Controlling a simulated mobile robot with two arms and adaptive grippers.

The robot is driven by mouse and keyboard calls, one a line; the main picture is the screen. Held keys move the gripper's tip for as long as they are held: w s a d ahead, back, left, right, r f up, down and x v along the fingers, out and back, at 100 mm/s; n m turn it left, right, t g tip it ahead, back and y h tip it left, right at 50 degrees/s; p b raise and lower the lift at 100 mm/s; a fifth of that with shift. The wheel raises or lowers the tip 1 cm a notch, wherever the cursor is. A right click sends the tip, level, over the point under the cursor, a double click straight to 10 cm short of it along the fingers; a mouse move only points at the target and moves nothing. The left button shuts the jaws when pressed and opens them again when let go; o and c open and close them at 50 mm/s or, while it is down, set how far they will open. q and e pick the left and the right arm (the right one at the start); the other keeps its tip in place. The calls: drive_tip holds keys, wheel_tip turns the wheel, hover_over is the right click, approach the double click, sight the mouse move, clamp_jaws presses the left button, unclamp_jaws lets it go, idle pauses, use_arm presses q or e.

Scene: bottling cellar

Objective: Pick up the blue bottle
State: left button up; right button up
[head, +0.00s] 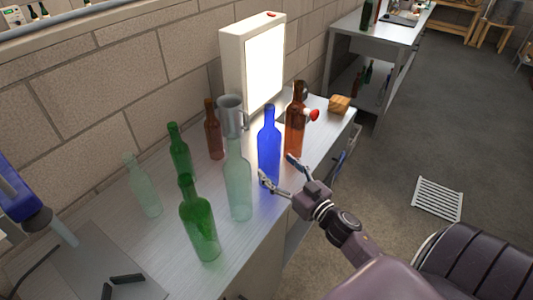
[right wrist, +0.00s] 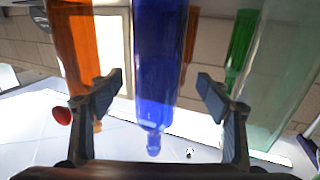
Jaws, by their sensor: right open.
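The blue bottle (head: 268,140) stands upright on the metal bench, near its front edge. My right gripper (head: 276,168) is open at the bottle's near side, with one finger toward each side of it. In the right wrist view the blue bottle (right wrist: 157,60) shows between the two spread fingers of my right gripper (right wrist: 160,79), neck pointing down in that picture. Whether a finger touches the glass cannot be told. My left gripper is not in view.
Close to the blue bottle are a brown bottle (head: 295,125) to its right and a pale green bottle (head: 238,185) to its left. Green bottles (head: 198,225), a smaller brown bottle (head: 213,135), a grey jug (head: 231,115) and a lit panel (head: 264,65) share the bench.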

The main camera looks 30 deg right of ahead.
sight(276, 162)
drive_tip(key=w, duration=0.1)
drive_tip(key=w+r+p, duration=0.1)
drive_tip(key=w, duration=0.1)
drive_tip(key=shift+w+d, duration=0.1)
drive_tip(key=shift+d, duration=0.05)
drive_tip(key=shift+w+f, duration=0.25)
drive_tip(key=shift+w, duration=0.9)
drive_tip(key=c, duration=1.1)
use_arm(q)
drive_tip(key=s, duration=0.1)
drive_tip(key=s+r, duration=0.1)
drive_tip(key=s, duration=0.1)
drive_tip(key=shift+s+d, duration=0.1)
use_arm(e)
drive_tip(key=c, duration=0.6)
